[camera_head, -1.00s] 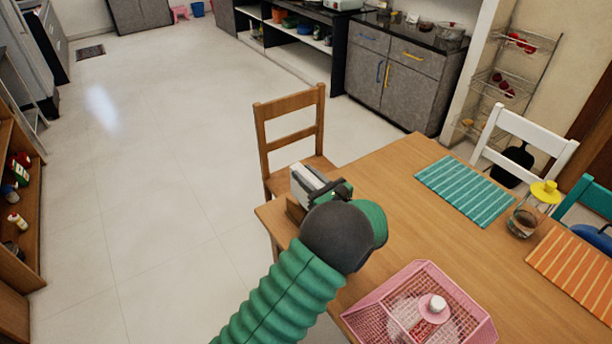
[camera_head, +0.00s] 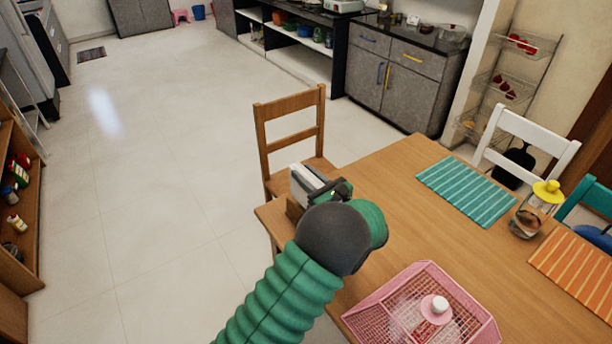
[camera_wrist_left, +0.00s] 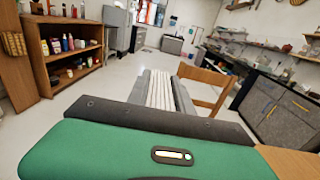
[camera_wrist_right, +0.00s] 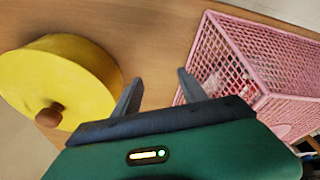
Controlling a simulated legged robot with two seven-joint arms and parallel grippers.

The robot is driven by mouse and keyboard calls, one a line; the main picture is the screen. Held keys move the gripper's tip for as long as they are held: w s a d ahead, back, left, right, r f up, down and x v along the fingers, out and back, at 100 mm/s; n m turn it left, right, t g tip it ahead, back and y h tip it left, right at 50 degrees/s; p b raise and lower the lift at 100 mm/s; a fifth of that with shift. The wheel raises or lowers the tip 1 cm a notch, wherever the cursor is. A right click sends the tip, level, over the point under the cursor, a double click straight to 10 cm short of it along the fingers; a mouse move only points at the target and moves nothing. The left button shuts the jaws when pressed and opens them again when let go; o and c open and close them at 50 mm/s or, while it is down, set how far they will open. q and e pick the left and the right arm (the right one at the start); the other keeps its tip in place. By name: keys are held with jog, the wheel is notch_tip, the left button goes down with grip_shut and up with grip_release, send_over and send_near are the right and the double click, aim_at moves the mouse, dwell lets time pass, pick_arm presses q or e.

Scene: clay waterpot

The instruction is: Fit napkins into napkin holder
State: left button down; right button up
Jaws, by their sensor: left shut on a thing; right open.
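My left gripper (camera_head: 322,190) is above the near left corner of the table in the head view. It is shut on a white stack of napkins (camera_wrist_left: 160,90), which shows as pale ridged strips between its fingers in the left wrist view. A brown wooden piece (camera_head: 294,209), perhaps the napkin holder, shows just below this gripper at the table corner. My gripper and arm hide most of it, so I cannot tell whether the napkins touch it. My right gripper (camera_wrist_right: 160,84) is open and empty in the right wrist view. It is outside the head view.
A pink mesh basket (camera_head: 390,304) stands at the table's near edge; it also shows beside my right gripper (camera_wrist_right: 240,65). A yellow round lid (camera_wrist_right: 65,75) is left of that gripper. A wooden chair (camera_head: 290,107) stands behind the table corner. The wooden table's middle (camera_head: 395,205) is clear.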

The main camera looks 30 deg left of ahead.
jog(key=shift+f, duration=0.15)
pick_arm(q)
jog(key=shift+d+b, duration=0.1)
jog(key=shift+b, duration=0.6)
pick_arm(e)
jog(key=shift+f, duration=0.5)
jog(key=shift+f, duration=0.15)
pick_arm(q)
jog(key=shift+f+b, duration=0.1)
jog(key=shift+b, duration=0.5)
pick_arm(e)
jog(key=shift+f, duration=0.55)
pick_arm(q)
jog(key=shift+f+b, duration=0.55)
jog(key=shift+b, duration=0.25)
pick_arm(e)
jog(key=shift+f, duration=0.75)
